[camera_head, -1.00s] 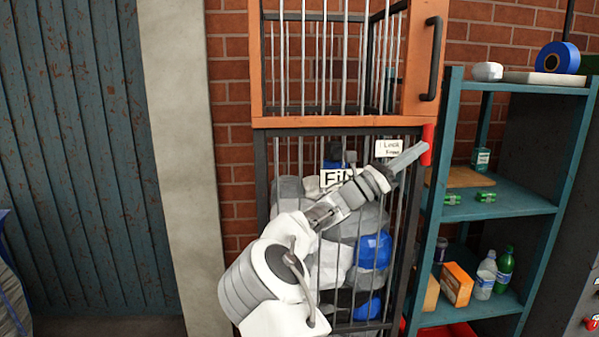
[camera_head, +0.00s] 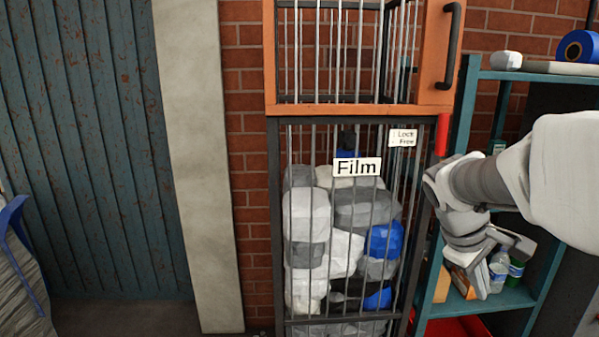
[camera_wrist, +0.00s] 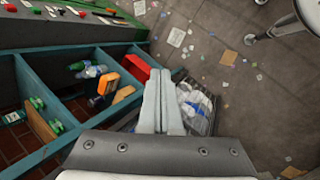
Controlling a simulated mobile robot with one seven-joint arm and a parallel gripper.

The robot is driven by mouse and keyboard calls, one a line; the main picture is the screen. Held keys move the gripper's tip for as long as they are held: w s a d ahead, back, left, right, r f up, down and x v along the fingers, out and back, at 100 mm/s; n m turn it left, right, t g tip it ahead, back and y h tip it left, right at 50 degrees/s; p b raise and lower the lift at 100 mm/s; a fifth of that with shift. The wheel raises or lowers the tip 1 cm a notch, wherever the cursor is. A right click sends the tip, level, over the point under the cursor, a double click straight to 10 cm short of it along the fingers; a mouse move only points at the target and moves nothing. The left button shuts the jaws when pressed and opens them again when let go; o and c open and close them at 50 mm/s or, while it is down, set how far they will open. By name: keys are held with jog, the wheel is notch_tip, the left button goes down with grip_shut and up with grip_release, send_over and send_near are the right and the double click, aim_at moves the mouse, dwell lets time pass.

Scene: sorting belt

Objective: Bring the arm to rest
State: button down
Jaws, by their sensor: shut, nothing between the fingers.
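My arm (camera_head: 560,185) reaches in from the right in the head view, in front of the teal shelf. My gripper (camera_head: 482,288) hangs at its end, pointing downward, to the right of the film cage. In the wrist view my gripper (camera_wrist: 160,74) has its two grey fingers together, with nothing between them. The fingers look down past the teal shelf toward the floor.
The barred film cage (camera_head: 273,220) holds grey, white and blue bundles; a red lever (camera_head: 442,135) is at its upper right. The teal shelf (camera_head: 530,77) carries a blue roll (camera_head: 577,47) and bottles (camera_head: 499,268). Open floor (camera_wrist: 240,75) shows in the wrist view.

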jog(key=s+a+m+t+y, duration=0.4)
jog(key=s+a, duration=0.9)
jog(key=a, duration=0.5)
jog(key=shift+s+a+r+m+t+y, duration=0.2)
jog(key=shift+r+m+t+y, duration=0.1)
jog(key=shift+m+y, duration=0.4)
